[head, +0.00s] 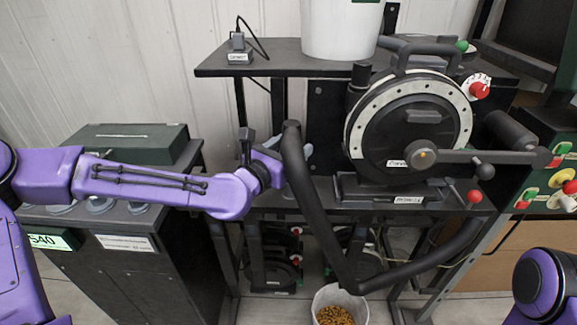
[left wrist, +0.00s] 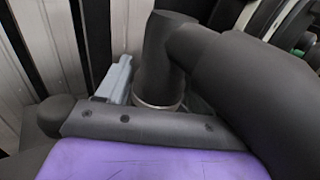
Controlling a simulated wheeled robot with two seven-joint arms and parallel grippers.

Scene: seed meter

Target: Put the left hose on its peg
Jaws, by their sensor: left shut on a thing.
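The left hose (head: 318,215) is a thick dark tube. Its upper end stands at my left gripper (head: 283,160), and it hangs down in front of the stand, then bends up to the right. My left gripper is shut on the hose near this upper end. In the left wrist view the hose (left wrist: 250,85) fills the right side, and its end piece (left wrist: 164,60) has a pale ring at the bottom. A blue-grey piece (left wrist: 116,80) shows beside it; I cannot tell what it is. I cannot make out the peg. My right gripper is out of view.
The seed meter (head: 410,125) with its round disc and crank stands on the black stand's shelf. A white bucket (head: 338,30) is on the top shelf. A tub of seeds (head: 325,300) sits below the hose. A dark green case (head: 125,143) is on the left cabinet.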

